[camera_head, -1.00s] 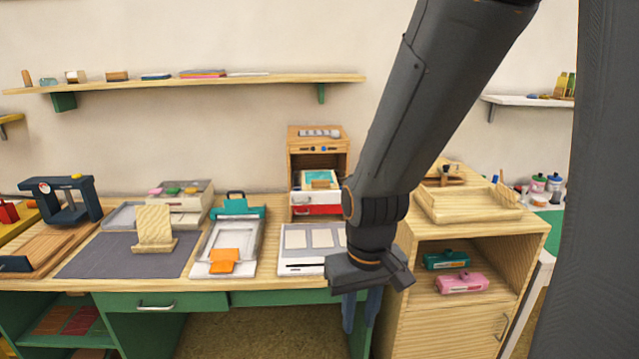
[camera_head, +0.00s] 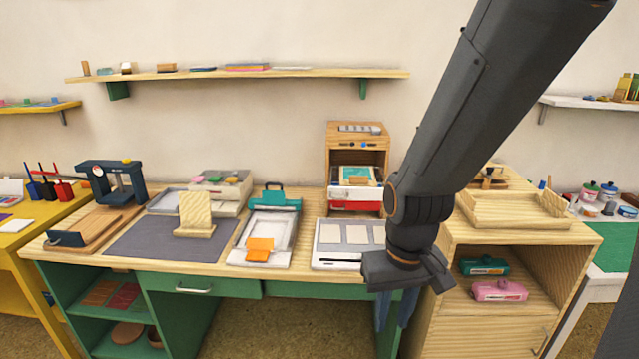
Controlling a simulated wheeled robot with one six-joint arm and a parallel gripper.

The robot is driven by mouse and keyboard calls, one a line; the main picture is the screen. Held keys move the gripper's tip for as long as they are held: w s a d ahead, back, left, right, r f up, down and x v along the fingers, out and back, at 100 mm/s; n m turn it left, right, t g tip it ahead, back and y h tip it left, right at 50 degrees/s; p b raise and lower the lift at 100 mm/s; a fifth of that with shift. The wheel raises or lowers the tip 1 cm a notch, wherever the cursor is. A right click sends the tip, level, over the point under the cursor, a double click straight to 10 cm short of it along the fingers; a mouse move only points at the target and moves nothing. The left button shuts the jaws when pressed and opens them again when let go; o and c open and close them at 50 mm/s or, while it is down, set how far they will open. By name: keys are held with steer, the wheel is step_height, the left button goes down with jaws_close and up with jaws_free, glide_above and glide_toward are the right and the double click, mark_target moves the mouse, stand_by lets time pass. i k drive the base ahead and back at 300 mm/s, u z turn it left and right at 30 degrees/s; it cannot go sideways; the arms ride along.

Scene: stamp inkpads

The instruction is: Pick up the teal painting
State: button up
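A small teal-bordered picture (camera_head: 357,173), which looks like the teal painting, lies in the wooden cabinet (camera_head: 334,132) at the back of the desk. It rests on a pulled-out white tray or drawer (camera_head: 362,189), and a small brown piece lies at its front. My gripper (camera_head: 394,318) points down in front of the desk's front edge, lower and nearer than the cabinet. Its two bluish fingers look apart with nothing visible between them. My arm passes close to the right of the cabinet.
The desk holds a white panelled board (camera_head: 325,252), a clipboard-like tray with an orange piece (camera_head: 260,249), a dark mat (camera_head: 125,240) and a wooden stand (camera_head: 196,213). A wooden side cabinet (camera_head: 525,238) with teal and pink items stands right of my gripper.

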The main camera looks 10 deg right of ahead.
mark_target(357, 173)
steer(key=u, duration=0.95)
steer(key=i, duration=0.95)
steer(key=z, duration=1.05)
